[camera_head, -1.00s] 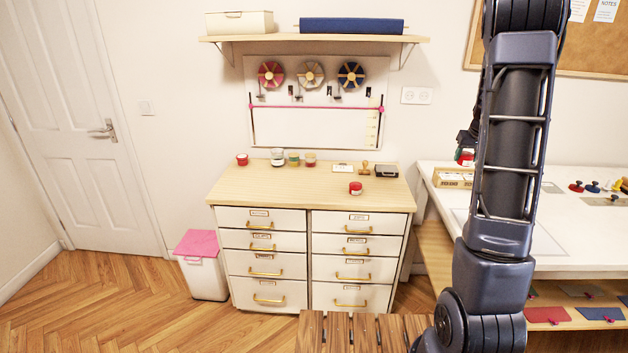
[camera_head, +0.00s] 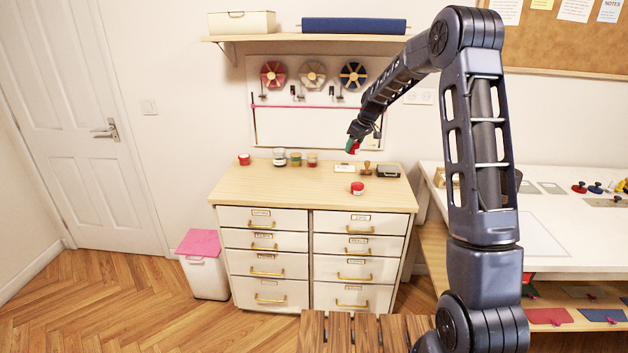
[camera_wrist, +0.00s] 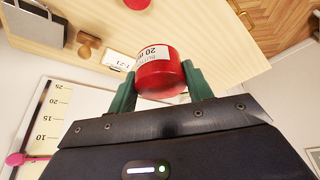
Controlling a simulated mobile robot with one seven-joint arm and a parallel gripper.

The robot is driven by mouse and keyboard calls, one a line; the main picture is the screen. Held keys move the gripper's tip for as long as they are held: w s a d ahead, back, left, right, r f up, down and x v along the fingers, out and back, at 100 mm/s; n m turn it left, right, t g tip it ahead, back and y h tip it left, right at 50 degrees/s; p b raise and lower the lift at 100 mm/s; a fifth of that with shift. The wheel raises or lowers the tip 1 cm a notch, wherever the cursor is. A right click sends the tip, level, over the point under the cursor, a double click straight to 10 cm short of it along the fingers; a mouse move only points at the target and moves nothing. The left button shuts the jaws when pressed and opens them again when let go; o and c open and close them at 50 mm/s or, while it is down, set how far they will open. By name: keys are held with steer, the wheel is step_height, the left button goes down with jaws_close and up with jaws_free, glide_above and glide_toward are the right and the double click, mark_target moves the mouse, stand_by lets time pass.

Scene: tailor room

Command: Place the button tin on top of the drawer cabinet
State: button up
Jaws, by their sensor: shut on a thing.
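A red tin with a white label (camera_wrist: 160,72) sits between the two green fingers of my gripper (camera_wrist: 161,84) in the wrist view. The gripper is shut on it. In the head view my gripper (camera_head: 354,143) is in the air above the back right part of the drawer cabinet (camera_head: 235,188). Only a small bit of red shows at its fingertips there. The cabinet has a pale wooden top and white drawers with brass handles. The held tin is apart from the top.
The top's left and middle are clear. A shelf (camera_head: 310,38) hangs above.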

steer(key=s+a+n, duration=0.1)
steer(key=a+n, duration=0.2)
steer(key=a, duration=0.9)
glide_toward(318, 193)
steer(key=shift+g+y, duration=0.3)
steer(key=shift+g, duration=0.1)
steer(key=x, duration=0.5)
steer(key=shift+w+d+f, duration=0.15)
steer(key=shift+w+f, duration=0.1)
steer(key=shift+w, duration=0.15)
steer(key=shift+f, duration=0.1)
steer(key=o, duration=1)
